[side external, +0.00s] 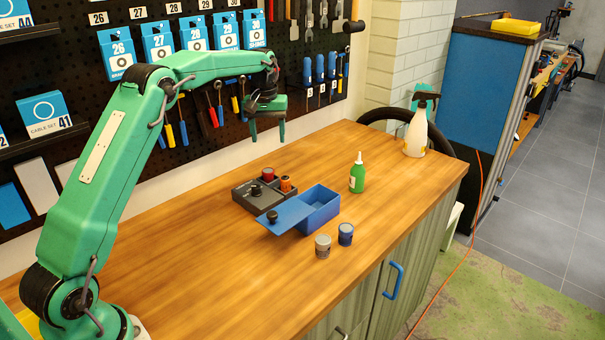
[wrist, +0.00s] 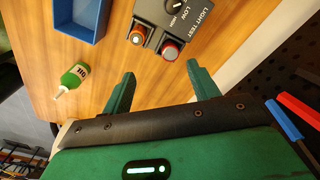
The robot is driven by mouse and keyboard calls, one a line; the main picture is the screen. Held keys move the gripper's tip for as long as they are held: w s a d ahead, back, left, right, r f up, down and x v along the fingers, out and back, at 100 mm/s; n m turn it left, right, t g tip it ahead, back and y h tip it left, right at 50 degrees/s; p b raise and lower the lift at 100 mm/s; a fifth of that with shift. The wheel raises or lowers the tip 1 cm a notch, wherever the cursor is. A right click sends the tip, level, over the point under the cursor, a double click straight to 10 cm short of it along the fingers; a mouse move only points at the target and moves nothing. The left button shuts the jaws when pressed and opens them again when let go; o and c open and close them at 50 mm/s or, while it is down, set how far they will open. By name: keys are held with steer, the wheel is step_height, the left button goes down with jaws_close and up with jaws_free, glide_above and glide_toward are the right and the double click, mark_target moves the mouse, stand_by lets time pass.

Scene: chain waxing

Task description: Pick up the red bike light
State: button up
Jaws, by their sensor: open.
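The red bike light (side external: 267,174) stands upright at the back of a dark grey test box (side external: 245,192) on the wooden bench. In the wrist view the red light (wrist: 170,50) sits at the box's near end, beside an orange-topped light (wrist: 137,36). The test box (wrist: 176,22) carries the words LIGHT TEST and a knob. My gripper (side external: 268,130) is open and empty, above and behind the box near the pegboard. In the wrist view its two fingers (wrist: 162,80) are spread apart, with the red light ahead of the gap between them and not touching.
The tool-hung pegboard (side external: 215,100) rises behind. The front left bench is clear.

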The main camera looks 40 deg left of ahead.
steer(key=n, duration=0.1)
glide_above(268, 171)
steer(key=shift+g, duration=0.3)
step_height(268, 171, down, 5)
steer(key=shift+a+f, duration=0.15)
steer(key=shift+f, duration=3.9)
steer(key=c, duration=1.2)
steer(key=shift+o, duration=0.2)
steer(key=shift+r, duration=0.15)
steer(key=shift+r, duration=0.5)
steer(key=r, duration=0.3)
steer(key=shift+d+r, duration=0.15)
steer(key=shift+d, duration=0.25)
steer(key=s+d+r, duration=0.2)
steer(key=d+r, duration=0.4)
steer(key=d, duration=0.4)
steer(key=shift+d+r, duration=0.25)
steer(key=shift+d, duration=0.15)
